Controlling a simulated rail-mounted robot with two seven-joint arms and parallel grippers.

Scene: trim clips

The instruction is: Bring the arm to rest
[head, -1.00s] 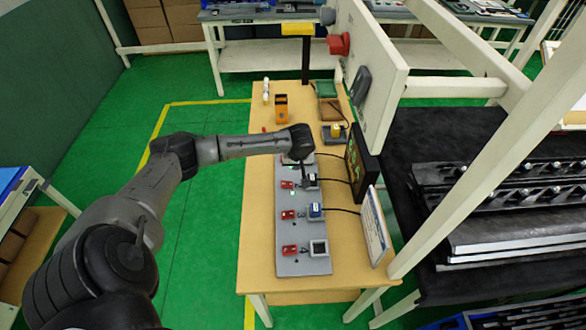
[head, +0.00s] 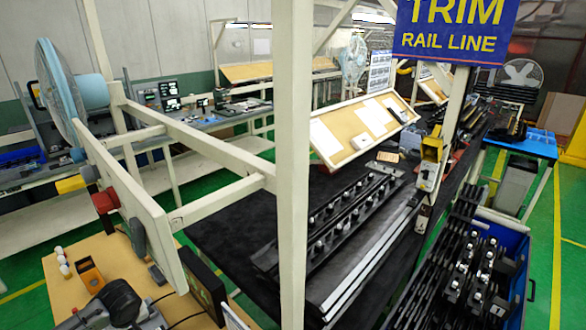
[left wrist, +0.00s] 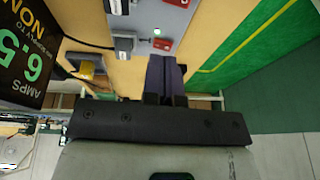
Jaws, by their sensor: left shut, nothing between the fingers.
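My left gripper (left wrist: 166,62) shows in the left wrist view with its fingers together and nothing between them. It is over the tan bench (left wrist: 215,42), beside the grey switch panel (left wrist: 165,12), and looks clear of it. In the head view a dark part of my left arm (head: 118,298) shows at the bottom left above the same bench (head: 62,290); the gripper cannot be made out there. My right gripper is in neither view.
A black display (left wrist: 22,50) with green digits stands by the panel. In the head view a white post (head: 294,170) and a board with a red button (head: 104,200) rise near the bench. A black table with rails (head: 335,215) and a blue bin (head: 512,245) lie right.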

